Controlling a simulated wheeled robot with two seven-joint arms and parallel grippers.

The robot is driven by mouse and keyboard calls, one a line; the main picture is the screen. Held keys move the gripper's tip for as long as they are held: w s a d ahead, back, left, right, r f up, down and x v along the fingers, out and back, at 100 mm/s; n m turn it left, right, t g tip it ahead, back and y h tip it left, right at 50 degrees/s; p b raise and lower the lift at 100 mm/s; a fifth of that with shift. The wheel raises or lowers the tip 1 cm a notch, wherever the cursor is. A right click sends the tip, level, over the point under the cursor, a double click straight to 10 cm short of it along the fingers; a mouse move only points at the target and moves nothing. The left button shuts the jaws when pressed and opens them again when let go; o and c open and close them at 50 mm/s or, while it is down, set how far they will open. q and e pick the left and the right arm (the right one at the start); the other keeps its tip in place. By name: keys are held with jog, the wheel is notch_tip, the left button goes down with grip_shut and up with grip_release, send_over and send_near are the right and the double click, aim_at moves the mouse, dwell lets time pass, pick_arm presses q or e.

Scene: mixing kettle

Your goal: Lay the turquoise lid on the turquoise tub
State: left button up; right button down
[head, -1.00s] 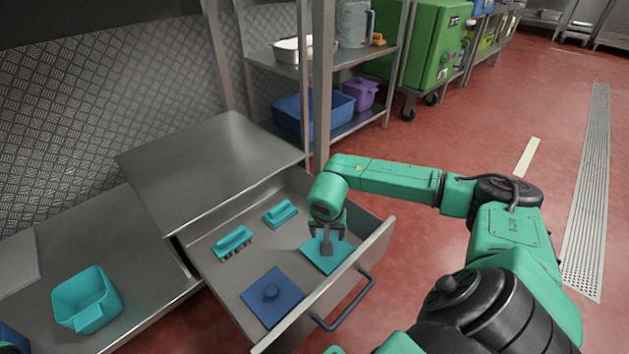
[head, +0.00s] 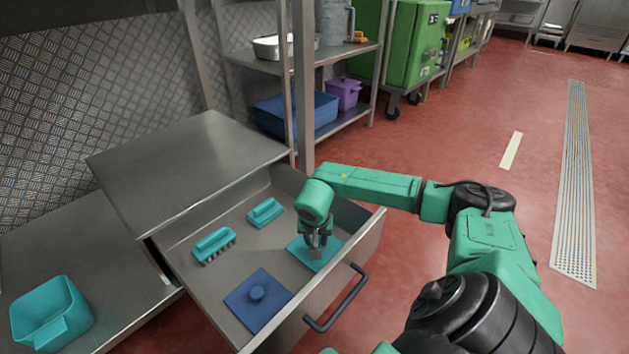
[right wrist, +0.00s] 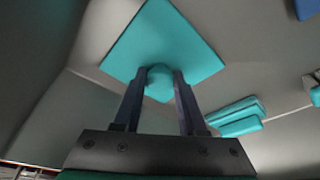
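The turquoise lid (head: 327,254) is a flat square plate with a round knob (right wrist: 160,84). It lies flat on the floor of the open drawer, near its front right corner. My right gripper (head: 315,252) points down at its middle. My left gripper is not in view.
The drawer (head: 218,295) also holds a blue square lid (head: 257,300) and two turquoise brushes (head: 214,246) (head: 265,213). Its front wall and dark handle (head: 338,300) stand near my right arm. A steel cabinet top (head: 185,175) rises behind, beside a shelf post (head: 303,90).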

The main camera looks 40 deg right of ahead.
jog(key=shift+r+p, duration=2.2)
jog(key=shift+r, duration=0.45)
jog(key=shift+f, duration=0.1)
